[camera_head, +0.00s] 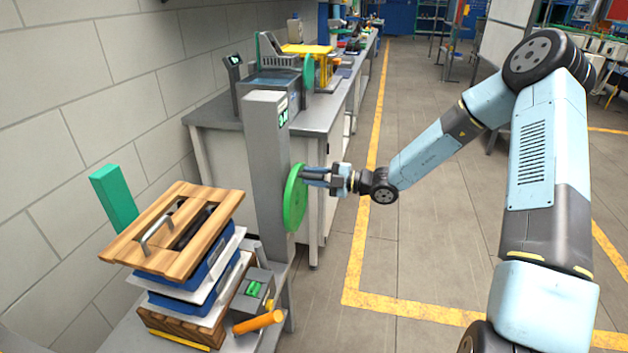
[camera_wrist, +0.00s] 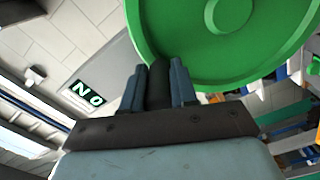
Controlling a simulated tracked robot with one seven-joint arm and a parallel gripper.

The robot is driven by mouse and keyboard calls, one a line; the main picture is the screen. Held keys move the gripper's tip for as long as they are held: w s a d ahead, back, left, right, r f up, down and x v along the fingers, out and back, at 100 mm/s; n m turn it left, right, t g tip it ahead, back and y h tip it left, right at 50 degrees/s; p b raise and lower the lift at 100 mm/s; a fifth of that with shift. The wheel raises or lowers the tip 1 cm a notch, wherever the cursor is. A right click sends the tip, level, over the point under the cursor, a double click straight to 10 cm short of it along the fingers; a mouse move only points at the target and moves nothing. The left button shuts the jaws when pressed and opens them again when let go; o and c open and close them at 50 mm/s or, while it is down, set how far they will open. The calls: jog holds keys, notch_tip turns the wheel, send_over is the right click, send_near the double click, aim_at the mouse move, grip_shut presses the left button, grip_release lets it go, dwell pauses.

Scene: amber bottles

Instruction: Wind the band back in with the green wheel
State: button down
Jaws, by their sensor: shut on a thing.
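The green wheel (camera_head: 295,198) is mounted upright on the right side of a grey post (camera_head: 262,165). My gripper (camera_head: 312,176) reaches it from the right, level with the upper half of its face. In the wrist view the wheel (camera_wrist: 215,50) fills the top. There my gripper (camera_wrist: 160,85) is shut on a dark handle (camera_wrist: 159,82) at the wheel's rim, one finger on each side. A small display (camera_wrist: 87,96) with pale green characters sits on the post; it also shows in the head view (camera_head: 283,111). I cannot make out the band.
A wooden board with a metal handle (camera_head: 160,245) lies on a stack of blue and white items at the lower left. A green block (camera_head: 114,198) stands behind it. An orange cylinder (camera_head: 257,322) lies in front.

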jog(key=shift+w+d+f, duration=0.2)
jog(key=shift+w+d, duration=0.05)
jog(key=c, duration=1)
grip_release()
jog(key=shift+c, duration=0.2)
jog(key=shift+o, duration=0.8)
jog(key=shift+s+a+r, duration=0.1)
jog(key=shift+a, duration=0.05)
jog(key=s+d, duration=0.2)
jog(key=d, duration=1.1)
jog(key=shift+s+d, duration=0.25)
jog(key=shift+d, duration=0.05)
